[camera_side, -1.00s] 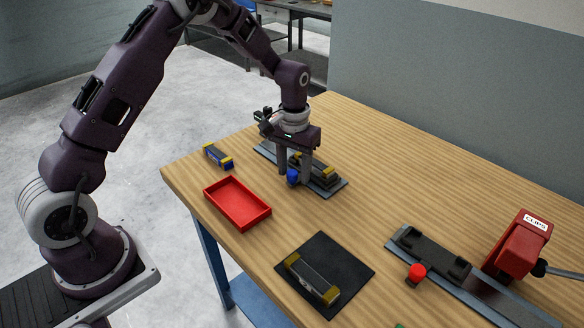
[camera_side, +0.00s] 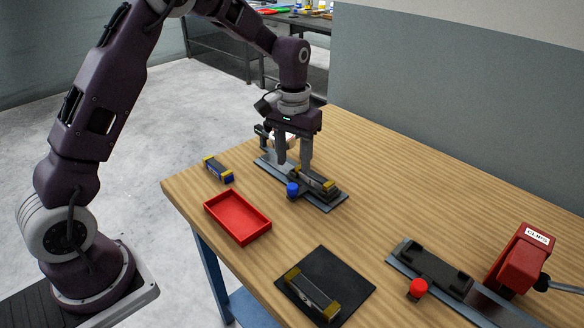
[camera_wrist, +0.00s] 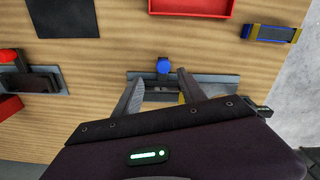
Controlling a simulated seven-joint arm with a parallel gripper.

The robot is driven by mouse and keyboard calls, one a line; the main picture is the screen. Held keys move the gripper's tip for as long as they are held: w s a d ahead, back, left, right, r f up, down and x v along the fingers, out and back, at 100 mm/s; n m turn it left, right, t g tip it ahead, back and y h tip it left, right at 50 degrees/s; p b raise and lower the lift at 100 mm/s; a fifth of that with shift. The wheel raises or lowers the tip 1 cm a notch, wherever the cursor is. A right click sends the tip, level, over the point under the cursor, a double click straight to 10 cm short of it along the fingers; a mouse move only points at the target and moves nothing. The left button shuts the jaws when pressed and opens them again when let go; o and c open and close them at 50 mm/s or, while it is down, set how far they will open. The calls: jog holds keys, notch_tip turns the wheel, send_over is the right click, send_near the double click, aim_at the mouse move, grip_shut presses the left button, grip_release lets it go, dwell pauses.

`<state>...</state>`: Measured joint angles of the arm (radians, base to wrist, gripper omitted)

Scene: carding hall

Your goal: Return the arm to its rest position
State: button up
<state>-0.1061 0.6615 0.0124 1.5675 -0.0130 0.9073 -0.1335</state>
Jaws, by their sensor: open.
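My gripper (camera_side: 293,158) is open and raised just above the fixture with the blue knob (camera_side: 292,189) in the side view. The fixture's grey base plate (camera_side: 333,203) lies on the table, and a dark block with yellow ends (camera_side: 318,181) sits in it. In the wrist view my gripper (camera_wrist: 158,82) has its fingers spread apart, with the blue knob (camera_wrist: 163,66) between and beyond them. My gripper body hides much of that fixture in the wrist view. I see nothing held between the fingers.
A red tray (camera_side: 262,238) and a blue block with yellow ends (camera_side: 218,169) lie left of the fixture. A black mat (camera_side: 350,273) bears another yellow-ended block (camera_side: 312,295). At right are a second fixture with a red knob (camera_side: 418,289) and a red clip machine (camera_side: 520,252).

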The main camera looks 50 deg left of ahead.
jog(key=s+d+r+m+t, duration=0.2)
jog(key=s+d+r+t, duration=0.15)
jog(key=s+r, duration=1.2)
jog(key=s+d+m+t, duration=0.1)
jog(key=s+t, duration=0.1)
jog(key=s, duration=1.2)
jog(key=shift+d, duration=0.2)
